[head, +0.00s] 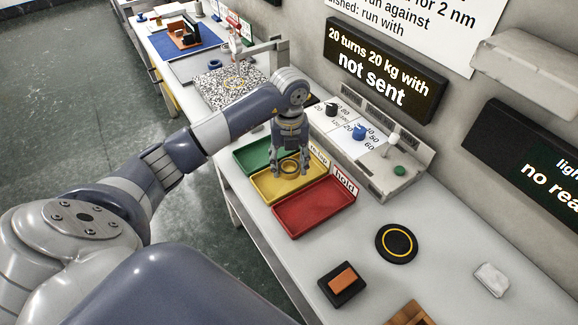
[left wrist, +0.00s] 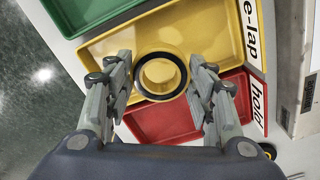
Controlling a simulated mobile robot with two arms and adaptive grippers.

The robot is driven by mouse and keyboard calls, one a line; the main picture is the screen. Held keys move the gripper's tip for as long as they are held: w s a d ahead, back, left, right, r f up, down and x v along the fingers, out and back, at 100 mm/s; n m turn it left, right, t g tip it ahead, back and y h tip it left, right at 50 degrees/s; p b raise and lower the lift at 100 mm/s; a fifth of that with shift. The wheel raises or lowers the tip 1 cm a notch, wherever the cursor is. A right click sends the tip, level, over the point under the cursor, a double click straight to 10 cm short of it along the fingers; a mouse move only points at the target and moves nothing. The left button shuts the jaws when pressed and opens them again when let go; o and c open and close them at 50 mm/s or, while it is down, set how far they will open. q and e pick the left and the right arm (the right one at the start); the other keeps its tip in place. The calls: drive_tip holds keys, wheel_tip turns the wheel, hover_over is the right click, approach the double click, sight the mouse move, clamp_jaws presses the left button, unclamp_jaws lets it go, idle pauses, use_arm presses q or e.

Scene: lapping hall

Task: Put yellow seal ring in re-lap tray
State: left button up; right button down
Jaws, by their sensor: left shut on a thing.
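The yellow seal ring (head: 289,167), with a dark face on top, is between the fingers of my left gripper (head: 290,170). In the left wrist view the fingers (left wrist: 160,88) are shut on opposite sides of the ring (left wrist: 160,76). The ring is over the yellow tray (head: 267,189), which stands by the re-lap sign (head: 318,155) and also fills the middle of the left wrist view (left wrist: 215,30). I cannot tell whether the ring touches the tray floor. My right gripper is not in view.
A green tray (head: 250,156) and a red tray (head: 310,209) flank the yellow one. The hold sign (head: 345,184) is by the red tray. A control panel (head: 395,180) stands behind. A black disc with a yellow circle (head: 396,243) and a black box with an orange block (head: 342,284) are nearer.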

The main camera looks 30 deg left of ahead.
use_arm(q)
drive_tip(key=shift+w+a, duration=0.3)
drive_tip(key=shift+w, duration=0.1)
wheel_tip(320, 180, down, 3)
drive_tip(key=shift+s+r+p, duration=0.1)
drive_tip(key=shift+p, duration=0.5)
drive_tip(key=shift+f, duration=0.35)
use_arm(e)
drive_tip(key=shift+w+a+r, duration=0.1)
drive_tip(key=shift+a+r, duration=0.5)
use_arm(q)
drive_tip(key=shift+f, duration=0.1)
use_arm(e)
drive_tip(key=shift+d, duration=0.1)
use_arm(q)
drive_tip(key=shift+f, duration=0.15)
drive_tip(key=o, duration=1)
drive_tip(key=shift+c, duration=0.2)
drive_tip(key=shift+o, duration=0.5)
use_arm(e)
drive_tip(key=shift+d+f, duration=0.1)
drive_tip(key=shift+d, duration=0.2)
